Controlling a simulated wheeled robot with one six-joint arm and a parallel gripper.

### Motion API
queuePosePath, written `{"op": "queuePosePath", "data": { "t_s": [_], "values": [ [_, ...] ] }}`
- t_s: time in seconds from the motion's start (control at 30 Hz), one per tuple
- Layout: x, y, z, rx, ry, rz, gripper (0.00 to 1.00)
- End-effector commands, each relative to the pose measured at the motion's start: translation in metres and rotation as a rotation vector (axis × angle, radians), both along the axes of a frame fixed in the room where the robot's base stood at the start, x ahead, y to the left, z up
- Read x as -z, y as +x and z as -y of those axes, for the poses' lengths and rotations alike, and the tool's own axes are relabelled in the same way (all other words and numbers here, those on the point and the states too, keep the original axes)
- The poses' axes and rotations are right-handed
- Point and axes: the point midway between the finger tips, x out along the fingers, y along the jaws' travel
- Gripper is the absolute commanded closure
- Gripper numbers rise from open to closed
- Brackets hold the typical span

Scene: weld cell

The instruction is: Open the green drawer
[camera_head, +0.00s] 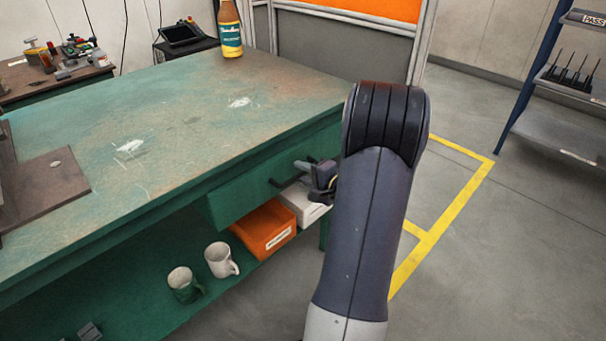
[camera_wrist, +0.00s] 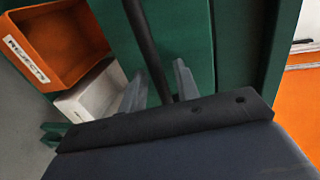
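The green drawer (camera_head: 238,199) sits under the front edge of the worn green workbench top. Its front looks flush beneath the tabletop, with no gap that I can make out. The dark bar handle (camera_head: 284,181) runs along the drawer front; in the wrist view the handle (camera_wrist: 147,40) crosses from the top down between my fingers. My gripper (camera_head: 322,180) is at the right part of the handle, partly hidden by my arm. In the wrist view my gripper (camera_wrist: 160,82) is open, its grey fingers on either side of the bar with gaps visible.
Below, an orange bin (camera_head: 262,232) marked REJECTS and a white bin (camera_head: 305,207) stand on the lower shelf. A white mug (camera_head: 221,260) and a green mug (camera_head: 184,284) are left of them. A bottle (camera_head: 230,32) stands on the benchtop.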

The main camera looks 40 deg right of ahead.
Motion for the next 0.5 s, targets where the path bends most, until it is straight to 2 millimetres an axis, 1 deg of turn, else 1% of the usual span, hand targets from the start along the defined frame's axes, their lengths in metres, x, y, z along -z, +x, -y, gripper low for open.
{"op": "queuePosePath", "data": {
  "t_s": [0.1,0.33,0.5],
  "values": [
    [0.0010,0.0044,-0.0005,0.000,0.000,-0.001,0.70],
    [0.0010,0.0047,-0.0005,0.000,0.000,-0.001,0.70],
    [0.0009,0.0045,-0.0005,0.000,0.000,-0.001,0.83]
  ]
}}
